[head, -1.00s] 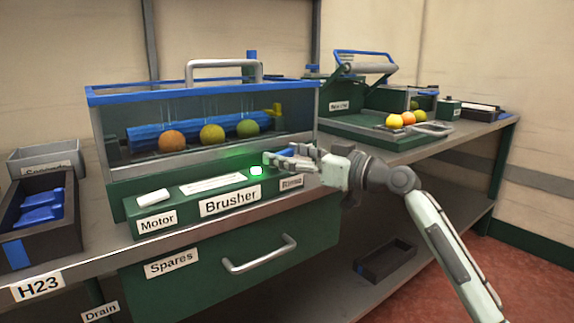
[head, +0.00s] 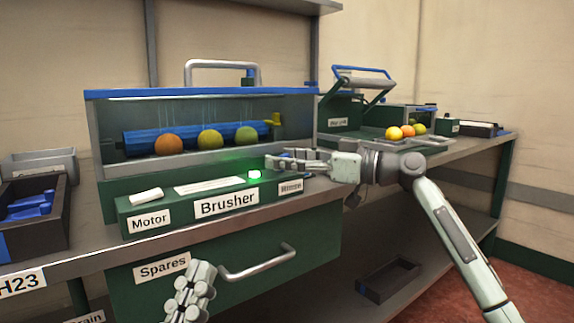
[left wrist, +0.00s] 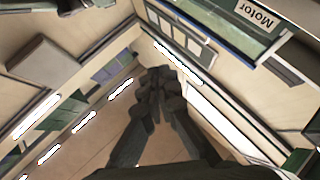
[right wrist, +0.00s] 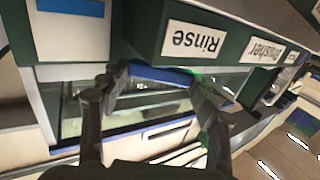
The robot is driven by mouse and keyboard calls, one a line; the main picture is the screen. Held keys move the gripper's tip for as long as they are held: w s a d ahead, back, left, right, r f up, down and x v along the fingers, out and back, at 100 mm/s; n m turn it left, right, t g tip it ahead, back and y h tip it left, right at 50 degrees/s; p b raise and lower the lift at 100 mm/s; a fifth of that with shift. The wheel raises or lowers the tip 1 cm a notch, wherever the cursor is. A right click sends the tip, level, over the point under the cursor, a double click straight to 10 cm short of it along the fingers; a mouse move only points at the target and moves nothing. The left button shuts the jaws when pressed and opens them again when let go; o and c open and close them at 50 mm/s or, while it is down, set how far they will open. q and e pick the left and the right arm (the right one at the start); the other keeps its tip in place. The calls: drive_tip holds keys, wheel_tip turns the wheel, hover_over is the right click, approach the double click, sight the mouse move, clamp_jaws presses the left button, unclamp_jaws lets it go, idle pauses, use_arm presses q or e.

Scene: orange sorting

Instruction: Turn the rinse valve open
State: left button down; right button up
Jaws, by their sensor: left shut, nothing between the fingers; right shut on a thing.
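The rinse valve's blue handle (right wrist: 160,74) shows in the right wrist view beside the Rinse label (right wrist: 193,40), between the fingers of my right gripper (right wrist: 160,82). In the head view my right gripper (head: 275,163) is at the right end of the Brusher's green front panel, just above the Rinse label (head: 291,188). It is shut on the handle and mostly hides it. My left gripper (head: 192,290) is shut and empty, low in front of the Spares drawer. Its closed fingers (left wrist: 158,85) also show in the left wrist view.
The Brusher panel carries a lit green lamp (head: 254,174) and a white Motor switch (head: 146,196). Fruit (head: 210,139) sits behind the clear front. The Spares drawer handle (head: 258,265) sticks out below. A dark bin (head: 38,212) with blue things stands at left.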

idle(0.4)
drive_tip(key=o, duration=1.2)
drive_tip(key=shift+c, duration=0.2)
drive_tip(key=shift+d, duration=0.1)
drive_tip(key=v, duration=1.1)
drive_tip(key=shift+d, duration=0.4)
drive_tip(key=shift+s, duration=0.1)
drive_tip(key=shift+c, duration=0.4)
